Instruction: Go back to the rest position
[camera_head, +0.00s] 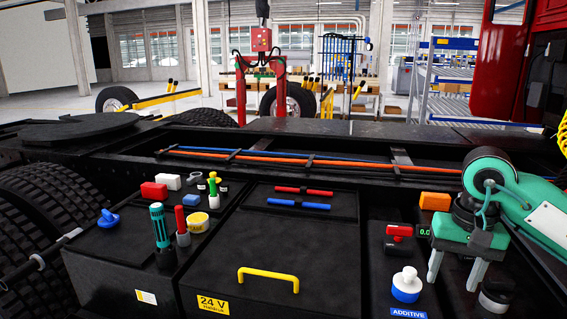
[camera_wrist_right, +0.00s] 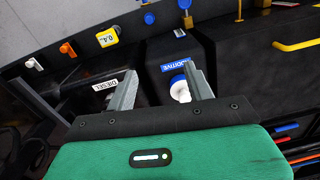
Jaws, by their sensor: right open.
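My right gripper (camera_head: 456,272) is at the right of the head view, on a green and black arm that comes in from the right. Its two grey fingers point down and stand apart, with nothing between them. It hangs over the dark truck side, to the right of a white and blue additive cap (camera_head: 406,284). In the right wrist view the open fingers (camera_wrist_right: 158,92) also show, and the white cap (camera_wrist_right: 180,88) appears beside the right finger. My left gripper is not in view.
A box with a yellow handle (camera_head: 268,275) is in the middle. Left of it stand a teal-handled tool (camera_head: 159,226), a yellow tape roll (camera_head: 198,222) and several small items. A big tyre (camera_head: 40,235) is at left.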

